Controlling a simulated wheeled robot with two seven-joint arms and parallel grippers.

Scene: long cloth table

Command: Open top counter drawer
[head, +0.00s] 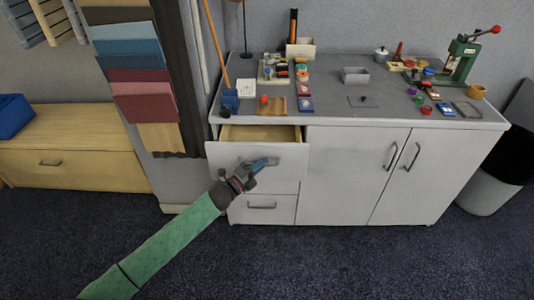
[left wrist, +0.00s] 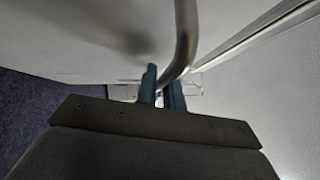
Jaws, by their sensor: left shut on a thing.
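The top counter drawer (head: 230,155) is at the left end of the white counter (head: 330,175) in the head view. It stands part way out, and its wooden inside (head: 260,133) shows above the front. My left gripper (head: 268,162) is at the drawer front, with its blue fingers shut on the drawer's handle. In the left wrist view the metal handle (left wrist: 186,35) runs down between the fingers (left wrist: 162,95). Most of the handle is hidden by the gripper in the head view. My right gripper is not in view.
A lower drawer with its own handle (head: 262,206) is closed below. Two closed cupboard doors (head: 390,165) are to the right. The countertop holds several small items and a green press (head: 462,58). A waste bin (head: 490,185) stands at the right. Carpet in front is clear.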

